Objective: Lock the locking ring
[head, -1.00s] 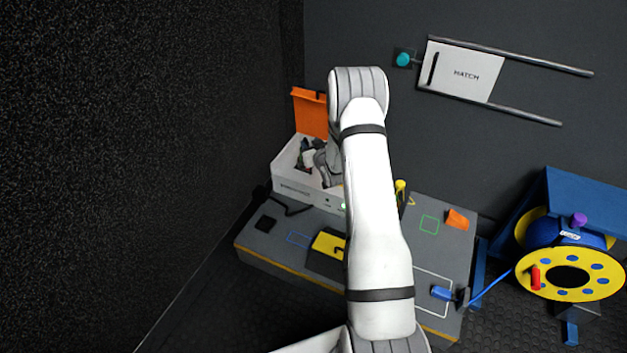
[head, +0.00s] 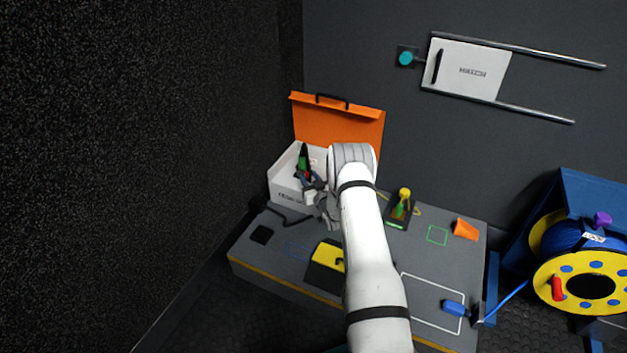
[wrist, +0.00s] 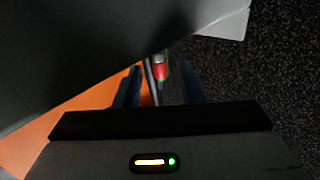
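I cannot pick out the locking ring for certain in either view. A white open box (head: 284,183) with a raised orange lid (head: 338,122) stands at the back left of the grey bench. A green and dark upright item (head: 303,160) shows inside it. My gripper (wrist: 160,88) reaches to the box's opening; in the head view my wrist partly hides it. In the wrist view the two fingers are apart. A thin dark rod (wrist: 151,80) and a red-and-green item (wrist: 162,70) show between or beyond them; I cannot tell whether they touch.
A yellow-and-blue cable reel (head: 567,268) stands right. A white hatch (head: 473,70) is on the wall.

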